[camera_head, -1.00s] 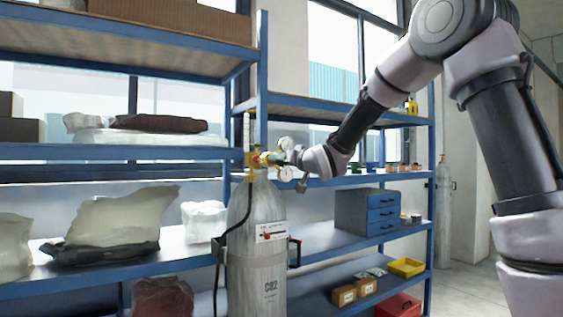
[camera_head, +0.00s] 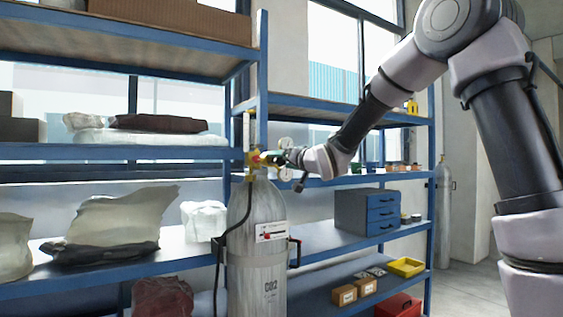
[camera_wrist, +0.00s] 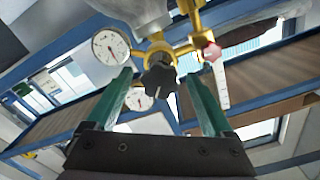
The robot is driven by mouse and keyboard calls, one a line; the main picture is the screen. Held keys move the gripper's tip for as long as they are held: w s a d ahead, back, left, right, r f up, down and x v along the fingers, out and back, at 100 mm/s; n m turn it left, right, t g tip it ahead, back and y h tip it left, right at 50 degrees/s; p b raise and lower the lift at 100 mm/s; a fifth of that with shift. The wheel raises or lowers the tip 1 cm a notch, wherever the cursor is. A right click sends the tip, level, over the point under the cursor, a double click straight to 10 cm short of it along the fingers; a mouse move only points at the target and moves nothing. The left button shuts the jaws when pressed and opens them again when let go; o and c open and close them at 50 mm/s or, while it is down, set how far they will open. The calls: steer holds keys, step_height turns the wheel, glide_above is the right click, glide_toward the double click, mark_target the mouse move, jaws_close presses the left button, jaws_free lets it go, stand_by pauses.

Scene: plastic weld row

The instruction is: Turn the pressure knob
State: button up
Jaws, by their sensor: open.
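The pressure knob (camera_wrist: 159,77) is a dark, lobed knob on the brass regulator (camera_wrist: 185,45), seen in the wrist view between my fingers. My gripper (camera_wrist: 163,85) is open, with one green finger on each side of the knob and a visible gap to both. In the head view the regulator (camera_head: 254,160) sits atop the grey CO2 cylinder (camera_head: 258,240), and my gripper (camera_head: 281,157) is at its right side. The knob is hidden there by my gripper. Two round white gauges flank the knob; one gauge (camera_wrist: 110,47) is at upper left in the wrist view.
A small red knob (camera_wrist: 212,52) is on the regulator right of the pressure knob. Blue shelving (camera_head: 262,100) stands behind the cylinder, with plastic bags (camera_head: 120,220) at left and a drawer box (camera_head: 367,211) at right. A black hose (camera_head: 222,250) runs down the cylinder.

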steer(key=v, duration=1)
steer(key=shift+s+d, duration=0.15)
steer(key=s+d+f+m+g+h, duration=0.15)
steer(key=s+d+h, duration=0.25)
steer(key=d, duration=0.5)
steer(key=s+d+f+m+g+h, duration=0.1)
steer(key=s+d+m+h, duration=0.15)
steer(key=d, duration=0.55)
steer(key=s+d+f+g, duration=0.2)
steer(key=s+d+f, duration=0.1)
steer(key=s, duration=0.7)
steer(key=s+d+f+m+g+h, duration=0.1)
steer(key=s+d+f+g, duration=0.2)
steer(key=s, duration=0.7)
steer(key=shift+f, duration=0.4)
steer(key=shift+h, duration=0.25)
